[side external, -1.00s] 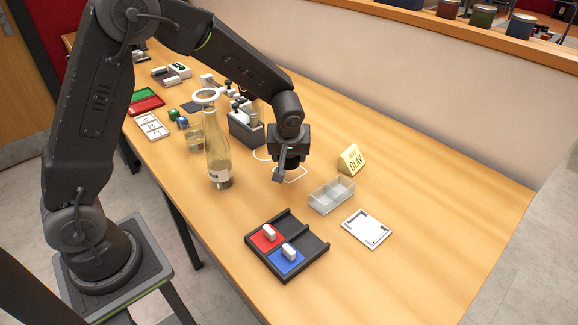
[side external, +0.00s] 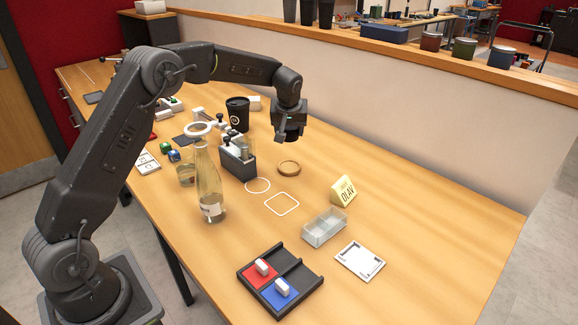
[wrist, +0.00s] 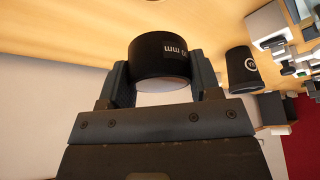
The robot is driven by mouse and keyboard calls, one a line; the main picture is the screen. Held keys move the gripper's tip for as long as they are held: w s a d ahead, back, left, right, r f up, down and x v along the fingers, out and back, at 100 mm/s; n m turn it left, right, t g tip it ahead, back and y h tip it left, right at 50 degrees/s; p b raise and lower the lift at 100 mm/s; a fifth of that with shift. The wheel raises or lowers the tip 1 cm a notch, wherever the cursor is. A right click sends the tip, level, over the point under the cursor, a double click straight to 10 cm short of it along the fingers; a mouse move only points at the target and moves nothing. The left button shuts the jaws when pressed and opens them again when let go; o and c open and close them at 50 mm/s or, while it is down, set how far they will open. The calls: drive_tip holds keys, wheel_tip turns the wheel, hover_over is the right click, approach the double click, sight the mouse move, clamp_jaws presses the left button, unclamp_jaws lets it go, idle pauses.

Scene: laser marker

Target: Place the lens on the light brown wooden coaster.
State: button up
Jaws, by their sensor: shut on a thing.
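My gripper (wrist: 163,78) is shut on the lens (wrist: 160,55), a short black cylinder with white "mm" lettering, held between its two fingers in the wrist view. In the side view my gripper (side external: 289,135) hangs above the table; the dark lens cannot be told apart from the dark fingers there. The light brown wooden coaster (side external: 289,168), a small round disc, lies flat on the table below my gripper in the side picture, apart from it. The coaster cannot be made out in the wrist view.
White circle (side external: 257,186) and square (side external: 282,204) outlines mark the table. A grey holder (side external: 238,165), black cup (side external: 238,114) and tall glass bottle (side external: 209,185) stand to the left.

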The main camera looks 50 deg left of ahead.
sight(289, 163)
wheel_tip(289, 163, down, 10)
drive_tip(key=shift+w+a+r, duration=0.1)
drive_tip(key=shift+w+a, duration=0.05)
idle(0.3)
drive_tip(key=o, duration=1)
drive_tip(key=shift+f, duration=0.2)
